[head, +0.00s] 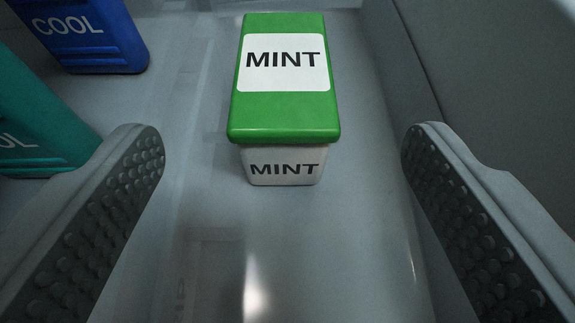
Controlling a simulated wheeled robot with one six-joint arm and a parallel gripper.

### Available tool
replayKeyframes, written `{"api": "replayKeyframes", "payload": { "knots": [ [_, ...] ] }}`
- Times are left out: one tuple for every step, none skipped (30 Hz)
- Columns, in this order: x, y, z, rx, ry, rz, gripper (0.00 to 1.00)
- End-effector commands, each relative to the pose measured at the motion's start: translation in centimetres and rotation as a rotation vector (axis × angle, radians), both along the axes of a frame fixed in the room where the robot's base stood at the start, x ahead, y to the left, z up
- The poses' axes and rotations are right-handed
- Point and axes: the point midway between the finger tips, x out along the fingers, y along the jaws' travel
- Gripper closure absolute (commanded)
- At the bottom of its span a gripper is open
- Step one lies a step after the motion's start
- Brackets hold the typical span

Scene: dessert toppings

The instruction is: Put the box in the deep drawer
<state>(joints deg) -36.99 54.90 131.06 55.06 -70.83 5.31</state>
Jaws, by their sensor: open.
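A box with a green lid, a white label reading MINT and a pale body, also marked MINT (285,115), stands on a smooth grey floor (300,260). It is in the upper middle of the head view. My gripper (283,150) is open, with one dark studded finger at the left and one at the right. The box lies between and ahead of the fingertips, with a clear gap on each side and no visible contact. I cannot tell from this view whether this floor belongs to the deep drawer.
A blue container marked COOL (85,35) stands at the upper left. A teal container (35,125) with partly cut-off lettering is below it, close to the left finger. A dark grey wall (440,60) runs along the right side. The floor in front of the box is clear.

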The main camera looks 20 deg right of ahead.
Motion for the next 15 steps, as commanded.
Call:
{"api": "replayKeyframes", "payload": {
  "knots": [
    [-0.2,0.1,0.1,0.0,0.0,0.0,0.24],
    [-0.3,0.1,0.1,0.0,0.0,0.0,0.24],
    [-0.3,0.1,0.2,0.0,0.0,0.0,0.24],
    [-0.4,0.1,0.2,0.0,0.0,0.0,0.24],
    [-0.4,0.1,0.2,0.0,0.0,0.0,0.24],
    [-0.4,0.1,0.2,0.0,0.0,0.0,0.24],
    [-0.4,0.1,0.2,0.0,0.0,0.0,0.24],
    [-0.4,0.1,0.2,0.0,0.0,0.0,0.24],
    [-0.4,0.1,0.2,0.0,0.0,0.0,0.24],
    [-0.4,0.1,0.2,0.001,0.0,0.0,0.24],
    [-0.3,0.1,0.3,0.002,-0.001,0.0,0.24],
    [-0.2,0.2,0.5,0.005,-0.001,0.0,0.24],
    [-0.1,0.2,0.7,0.007,-0.002,0.0,0.24],
    [0.1,0.2,1.0,0.012,-0.002,0.001,0.24],
    [0.4,0.3,1.5,0.022,-0.003,0.002,0.24]
  ]
}}
